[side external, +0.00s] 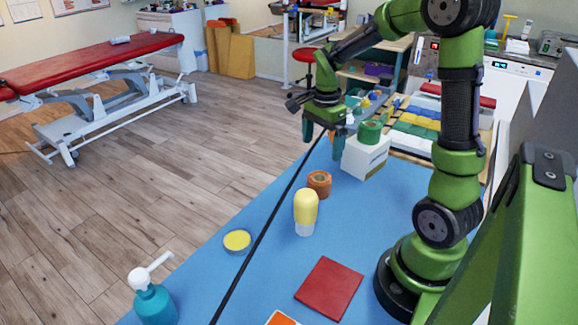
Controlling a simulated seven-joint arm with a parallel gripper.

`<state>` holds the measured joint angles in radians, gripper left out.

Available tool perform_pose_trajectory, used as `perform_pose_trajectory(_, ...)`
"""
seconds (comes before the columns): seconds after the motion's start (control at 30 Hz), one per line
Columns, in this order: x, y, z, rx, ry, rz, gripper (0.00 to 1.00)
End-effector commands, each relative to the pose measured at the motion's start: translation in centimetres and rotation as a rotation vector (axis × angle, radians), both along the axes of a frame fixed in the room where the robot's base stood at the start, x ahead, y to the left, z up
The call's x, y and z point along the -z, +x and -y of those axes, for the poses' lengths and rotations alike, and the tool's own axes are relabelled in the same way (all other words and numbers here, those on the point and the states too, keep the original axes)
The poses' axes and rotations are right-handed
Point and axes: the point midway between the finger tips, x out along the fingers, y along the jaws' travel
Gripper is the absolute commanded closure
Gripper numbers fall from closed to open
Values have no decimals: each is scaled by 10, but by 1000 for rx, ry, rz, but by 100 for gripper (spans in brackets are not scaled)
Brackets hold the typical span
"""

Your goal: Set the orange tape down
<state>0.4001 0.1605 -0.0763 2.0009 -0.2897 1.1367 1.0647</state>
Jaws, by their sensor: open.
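The orange tape (319,184), a brown-orange roll, sits on the blue table surface (385,210), just behind the yellow-topped bottle. My gripper (322,138) is above and behind the tape, fingers pointing down. The fingers are apart with nothing seen between them. The gripper is clear of the tape.
A white box (366,158) with a green tape roll (370,132) on top stands right of my gripper. Nearer are the yellow-topped bottle (305,210), a yellow tin (237,241), a red square (329,288) and a teal pump bottle (154,302). A thin black line (262,232) crosses the blue surface.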

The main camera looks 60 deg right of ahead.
Motion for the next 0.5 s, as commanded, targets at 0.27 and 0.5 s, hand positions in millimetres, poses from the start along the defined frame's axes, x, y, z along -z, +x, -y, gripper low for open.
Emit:
perform_pose_trajectory(0.27,-61,-12,-84,-545,-60,244,2)
perform_pose_trajectory(0.5,-97,-53,-160,-1138,-211,497,2)
